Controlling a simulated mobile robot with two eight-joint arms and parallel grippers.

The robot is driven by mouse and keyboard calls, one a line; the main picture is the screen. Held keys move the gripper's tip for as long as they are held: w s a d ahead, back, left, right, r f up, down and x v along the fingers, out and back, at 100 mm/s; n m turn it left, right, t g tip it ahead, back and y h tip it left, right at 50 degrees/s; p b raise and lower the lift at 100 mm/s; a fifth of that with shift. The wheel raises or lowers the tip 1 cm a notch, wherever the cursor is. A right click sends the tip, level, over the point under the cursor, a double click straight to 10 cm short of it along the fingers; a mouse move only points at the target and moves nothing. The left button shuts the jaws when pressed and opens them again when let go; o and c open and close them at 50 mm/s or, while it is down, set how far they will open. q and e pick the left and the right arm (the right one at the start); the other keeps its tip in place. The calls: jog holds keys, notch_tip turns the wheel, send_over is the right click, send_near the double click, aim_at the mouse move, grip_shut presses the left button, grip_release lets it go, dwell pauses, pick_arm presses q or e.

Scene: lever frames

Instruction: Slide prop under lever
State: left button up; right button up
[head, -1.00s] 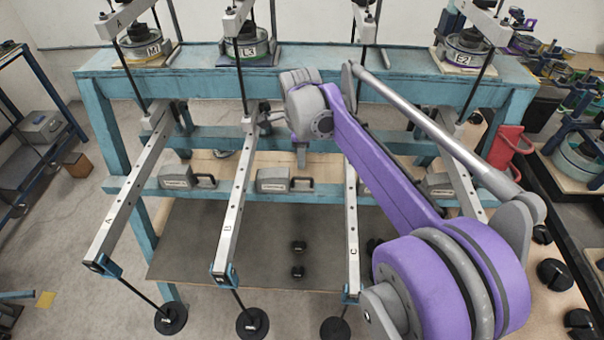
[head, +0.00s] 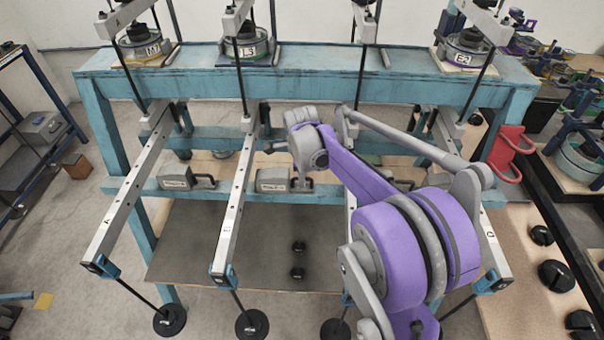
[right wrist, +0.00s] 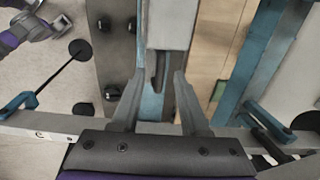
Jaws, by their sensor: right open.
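Grey block-shaped props with dark handles rest on the lower shelf of the blue frame. One prop (head: 176,177) lies between levers A (head: 130,203) and B (head: 233,200). Another prop (head: 271,180) lies right of lever B, its handle towards my right gripper (head: 302,183). In the right wrist view, my right gripper (right wrist: 158,78) is open. Its fingers point at this prop (right wrist: 171,25), with the dark handle between the tips and a finger on each side. Whether they touch it cannot be seen. Lever C (right wrist: 45,135) crosses below the fingers there. My left gripper is not in view.
The blue frame's top beam (head: 320,80) carries pots. Round black weights (head: 170,320) hang at the lever ends. Two black knobs (head: 298,248) sit on the grey board (head: 190,245). A red bracket (head: 508,152) is at right. My right arm hides much of lever C.

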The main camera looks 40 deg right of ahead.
jog(key=shift+c, duration=0.2)
grip_shut()
jog(key=shift+w, duration=0.1)
dwell(1.0)
